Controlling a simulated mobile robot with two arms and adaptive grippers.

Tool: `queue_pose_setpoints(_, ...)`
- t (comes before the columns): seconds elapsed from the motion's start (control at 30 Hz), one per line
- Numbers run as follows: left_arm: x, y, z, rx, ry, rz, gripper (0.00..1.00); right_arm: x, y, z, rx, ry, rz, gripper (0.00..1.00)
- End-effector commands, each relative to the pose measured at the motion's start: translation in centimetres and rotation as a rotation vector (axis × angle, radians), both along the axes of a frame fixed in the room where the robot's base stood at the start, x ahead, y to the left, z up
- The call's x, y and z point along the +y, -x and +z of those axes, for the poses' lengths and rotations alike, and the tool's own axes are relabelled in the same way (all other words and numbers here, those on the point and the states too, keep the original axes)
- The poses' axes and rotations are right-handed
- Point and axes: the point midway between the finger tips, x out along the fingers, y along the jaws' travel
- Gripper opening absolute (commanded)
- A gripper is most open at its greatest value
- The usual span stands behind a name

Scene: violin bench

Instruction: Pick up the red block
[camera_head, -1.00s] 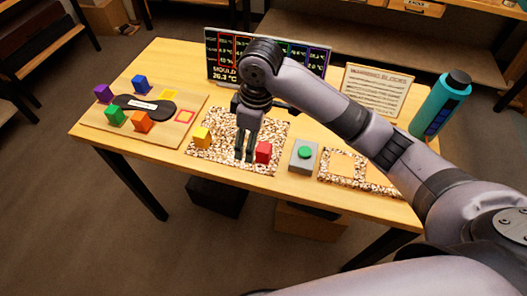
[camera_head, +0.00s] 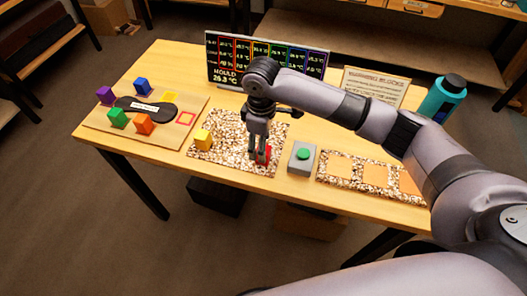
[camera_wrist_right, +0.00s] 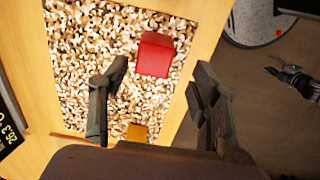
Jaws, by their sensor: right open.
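The red block (camera_head: 263,154) stands on the pebbled mat (camera_head: 227,161) near its right front edge. My right gripper (camera_head: 259,157) points down at it, open, and its fingers partly hide the block in the head view. In the right wrist view the red block (camera_wrist_right: 155,55) is fully seen, between the lines of the two open fingers (camera_wrist_right: 160,88) and a little beyond their tips. Nothing is held. A dark jointed part at the right edge of the wrist view looks like my left gripper (camera_wrist_right: 293,80); its jaws are too small to read.
A yellow block (camera_head: 203,139) stands left on the same mat. A grey box with a green button (camera_head: 303,154) is close to the right. A display board (camera_head: 222,73) stands behind. A wooden board (camera_head: 163,149) with several coloured blocks is at left, a teal bottle (camera_head: 441,101) at right.

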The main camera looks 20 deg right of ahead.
Motion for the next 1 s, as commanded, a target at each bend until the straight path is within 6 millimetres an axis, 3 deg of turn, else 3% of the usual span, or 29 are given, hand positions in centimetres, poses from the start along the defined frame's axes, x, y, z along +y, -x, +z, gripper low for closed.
queue_pose_setpoints(0.23,0.0,0.0,0.7,0.000,0.000,0.000,0.40,-0.3,-0.1,-1.7,0.003,0.002,-0.002,0.57)
queue_pose_setpoints(0.53,0.0,0.0,1.9,0.000,0.001,0.000,0.40,-0.7,-0.4,-5.7,0.000,0.001,0.000,0.57)
queue_pose_setpoints(0.8,-0.1,0.0,1.8,0.001,0.001,-0.001,0.40,-0.7,-0.5,-6.1,-0.002,0.000,0.001,0.57)
queue_pose_setpoints(1.0,-0.1,0.0,1.8,0.001,0.001,-0.001,0.40,-0.7,-0.4,-6.0,-0.002,0.000,0.001,0.43)
